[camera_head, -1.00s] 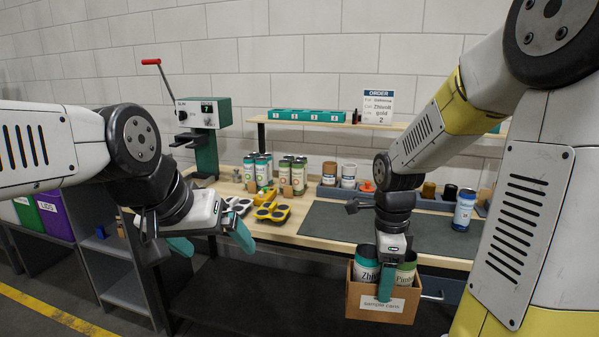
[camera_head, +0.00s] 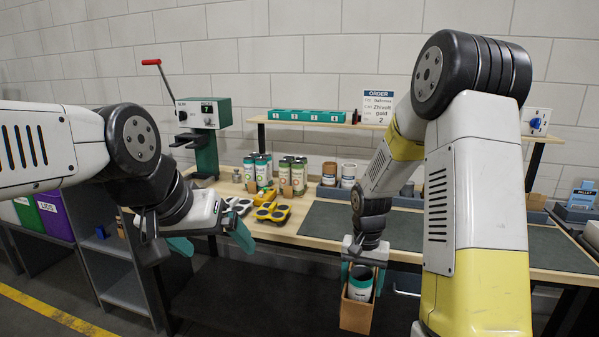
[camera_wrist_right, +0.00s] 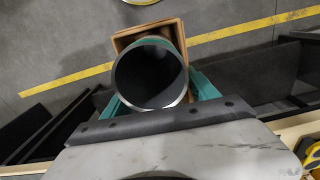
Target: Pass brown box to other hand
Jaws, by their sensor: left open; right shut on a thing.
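The brown box (camera_head: 357,316) hangs in the air in front of the workbench, its narrow side towards the head camera. In the right wrist view the brown box rim (camera_wrist_right: 122,43) shows behind the open, dark mouth of a can (camera_wrist_right: 150,76), with teal fingers on both sides. My left gripper (camera_head: 212,242) is open and empty, left of the box with a clear gap between them.
A green press (camera_head: 203,125) with a red-knobbed lever stands at the left.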

